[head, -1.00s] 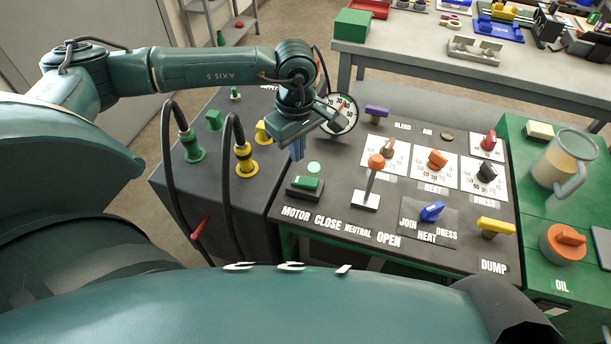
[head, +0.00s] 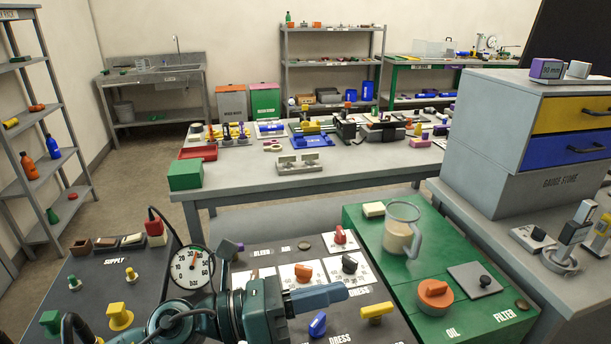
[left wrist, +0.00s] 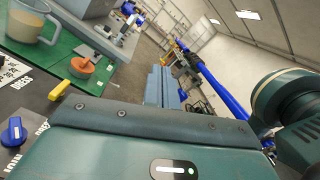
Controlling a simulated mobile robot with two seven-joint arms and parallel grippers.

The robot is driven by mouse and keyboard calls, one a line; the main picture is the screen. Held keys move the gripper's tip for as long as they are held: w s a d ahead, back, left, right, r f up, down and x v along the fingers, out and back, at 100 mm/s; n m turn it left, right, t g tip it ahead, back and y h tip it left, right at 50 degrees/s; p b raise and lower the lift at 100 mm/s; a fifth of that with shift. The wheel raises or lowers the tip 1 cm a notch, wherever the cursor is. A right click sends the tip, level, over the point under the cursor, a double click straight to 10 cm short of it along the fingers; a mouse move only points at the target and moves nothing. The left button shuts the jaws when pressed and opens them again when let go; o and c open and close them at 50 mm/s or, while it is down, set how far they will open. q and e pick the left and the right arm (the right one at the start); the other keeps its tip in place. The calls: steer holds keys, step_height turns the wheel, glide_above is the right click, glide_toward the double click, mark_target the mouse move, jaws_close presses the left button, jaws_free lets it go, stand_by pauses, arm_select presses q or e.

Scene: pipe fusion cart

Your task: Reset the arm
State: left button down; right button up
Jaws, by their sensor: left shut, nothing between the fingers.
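My left arm (head: 205,318) comes in low in the head view and lies across the front of the dark control panel (head: 300,245). Its left gripper (head: 338,293) points to the right, with its blue-grey fingers together and nothing between them. The gripper is above the panel, left of the yellow DUMP handle (head: 377,310) and near the blue knob (head: 317,324). In the left wrist view, the closed fingers (left wrist: 162,85) point away over the room. The arm hides the panel's motor and lever area. My right gripper is not in view.
A pressure gauge (head: 192,267) stands close behind the arm. A green oil cabinet (head: 370,240) with a jug (head: 402,230) and an orange cap (head: 434,293) is to the right. A grey workbench (head: 350,168) lies beyond, and a drawer unit (head: 490,150) is at right.

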arm_select(q)
steer(key=w+a+r+n+t+y, duration=0.1)
steer(key=w+a+n+t+y, duration=0.3)
steer(key=n+t, duration=0.55)
steer(key=w+a+r+n+t+y, duration=0.1)
steer(key=w+a+n+t+y, duration=0.3)
steer(key=n, duration=1)
steer(key=s+a+f+n+g+y, duration=0.2)
steer(key=a+f+n+y, duration=0.6)
steer(key=a+n+y, duration=0.15)
steer(key=s+a+f+n+g, duration=0.3)
steer(key=s+f+n+g, duration=0.25)
steer(key=s+f, duration=0.35)
steer(key=s+a+f+n+g, duration=0.3)
steer(key=s+f+n+g, duration=0.25)
steer(key=s+f, duration=0.4)
steer(key=w+d+f+m+t+h, duration=0.1)
steer(key=w+d+f+t+h, duration=0.1)
steer(key=w+d+f+t, duration=0.2)
steer(key=d+f+t, duration=0.1)
steer(key=d+t, duration=0.1)
steer(key=shift+w+d, duration=0.2)
steer(key=shift+d, duration=0.15)
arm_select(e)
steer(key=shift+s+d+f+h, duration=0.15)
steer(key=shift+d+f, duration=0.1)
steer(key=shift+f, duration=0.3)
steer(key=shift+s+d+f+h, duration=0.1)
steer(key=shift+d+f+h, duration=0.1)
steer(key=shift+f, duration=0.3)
